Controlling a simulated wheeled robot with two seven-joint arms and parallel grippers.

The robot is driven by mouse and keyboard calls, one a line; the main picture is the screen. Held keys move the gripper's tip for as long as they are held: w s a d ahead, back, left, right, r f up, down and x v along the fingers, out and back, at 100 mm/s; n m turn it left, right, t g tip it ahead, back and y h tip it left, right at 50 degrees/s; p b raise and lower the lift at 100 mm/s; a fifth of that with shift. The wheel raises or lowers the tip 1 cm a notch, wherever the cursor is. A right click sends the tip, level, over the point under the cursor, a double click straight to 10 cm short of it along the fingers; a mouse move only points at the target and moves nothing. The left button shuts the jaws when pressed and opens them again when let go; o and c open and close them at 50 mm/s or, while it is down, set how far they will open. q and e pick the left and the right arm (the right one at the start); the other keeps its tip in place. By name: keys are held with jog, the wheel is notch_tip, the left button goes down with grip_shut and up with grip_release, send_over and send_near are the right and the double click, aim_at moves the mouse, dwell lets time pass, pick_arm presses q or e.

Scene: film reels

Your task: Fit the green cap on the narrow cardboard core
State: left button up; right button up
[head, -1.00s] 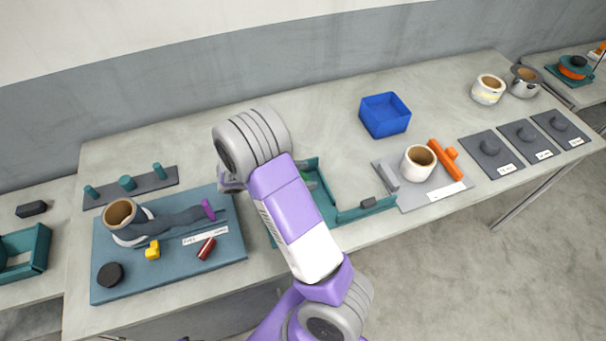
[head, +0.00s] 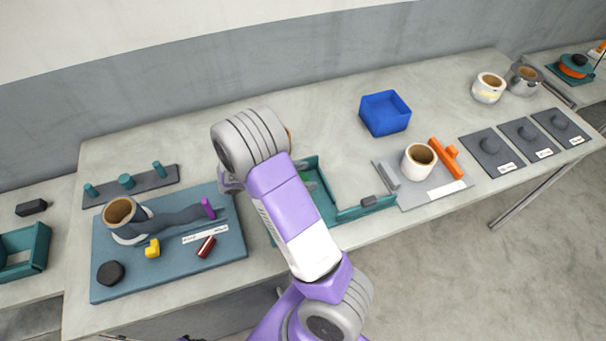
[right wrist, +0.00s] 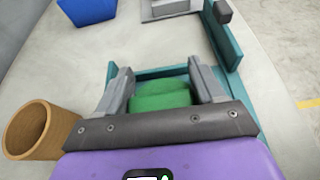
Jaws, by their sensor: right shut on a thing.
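The green cap (right wrist: 160,97) is between the two grey fingers of my right gripper (right wrist: 160,80) in the right wrist view. The gripper is shut on it, over or in the teal tray (right wrist: 228,46); I cannot tell whether the cap is clear of it. In the head view my right arm hides most of the gripper, and a bit of green shows beside it (head: 305,177). A brown cardboard core (right wrist: 30,128) stands left of the gripper, apart from it. In the head view only a sliver of it (head: 289,134) shows behind my wrist. My left gripper is not seen.
A blue bin (head: 385,113) stands behind the tray. A white roll (head: 418,161) and an orange part (head: 444,159) are on a grey plate to the right. A blue-grey board (head: 170,275) with another roll (head: 121,213) and small parts lies left. The table between is clear.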

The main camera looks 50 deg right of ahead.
jog(key=shift+f, duration=0.1)
jog(key=o, duration=0.8)
jog(key=shift+c, duration=0.2)
jog(key=shift+p+v, duration=0.85)
jog(key=shift+v, duration=0.8)
jog(key=p+v, duration=0.3)
jog(key=v, duration=0.4)
jog(key=shift+w+a, duration=0.2)
jog(key=shift+a, duration=0.05)
jog(key=shift+r, duration=0.25)
